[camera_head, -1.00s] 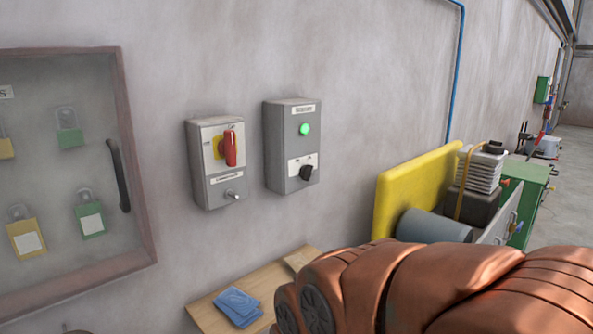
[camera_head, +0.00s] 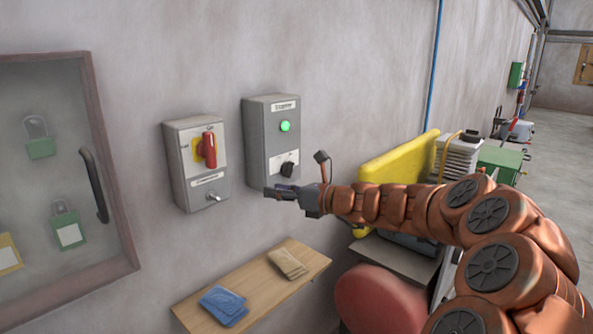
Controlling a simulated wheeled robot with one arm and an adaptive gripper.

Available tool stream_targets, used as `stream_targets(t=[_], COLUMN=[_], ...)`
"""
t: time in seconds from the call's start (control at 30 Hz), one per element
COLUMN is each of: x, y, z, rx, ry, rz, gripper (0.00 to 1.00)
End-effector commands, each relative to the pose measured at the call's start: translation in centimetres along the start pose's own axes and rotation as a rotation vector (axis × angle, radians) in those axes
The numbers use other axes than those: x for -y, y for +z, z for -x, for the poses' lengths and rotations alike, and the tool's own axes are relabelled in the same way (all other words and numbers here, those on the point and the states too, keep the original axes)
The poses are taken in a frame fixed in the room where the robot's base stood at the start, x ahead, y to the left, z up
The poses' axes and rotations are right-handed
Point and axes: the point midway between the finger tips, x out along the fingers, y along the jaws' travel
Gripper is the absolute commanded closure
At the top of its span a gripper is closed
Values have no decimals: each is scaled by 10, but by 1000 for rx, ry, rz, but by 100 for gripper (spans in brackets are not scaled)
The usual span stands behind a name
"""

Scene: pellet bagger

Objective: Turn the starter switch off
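The starter box (camera_head: 269,137) is a grey wall box with a label at its top and a lit green lamp (camera_head: 285,126). Its black rotary switch (camera_head: 288,169) sits on a pale plate below the lamp. My gripper (camera_head: 268,192) is just below and left of this switch in the picture, in front of the box's lower edge. It points left. I cannot tell whether it touches the box, and its fingers are too small to show a clear gap. The black switch is in plain view.
A second grey box (camera_head: 181,182) with a red handle (camera_head: 209,150) hangs to the left. A glazed padlock cabinet (camera_head: 121,262) is at far left. A wooden shelf (camera_head: 262,302) below holds blue and tan cloths. A yellow panel (camera_head: 392,160) and cluttered carts stand right.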

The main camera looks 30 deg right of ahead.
Motion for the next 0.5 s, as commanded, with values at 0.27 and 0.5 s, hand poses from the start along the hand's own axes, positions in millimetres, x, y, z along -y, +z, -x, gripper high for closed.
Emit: stream_targets(t=[0.27,0.5], x=[100,107], y=[17,22], z=[53,40], rx=[171,181], ry=[-191,-197], rz=[-311,-327], gripper=[61,61])
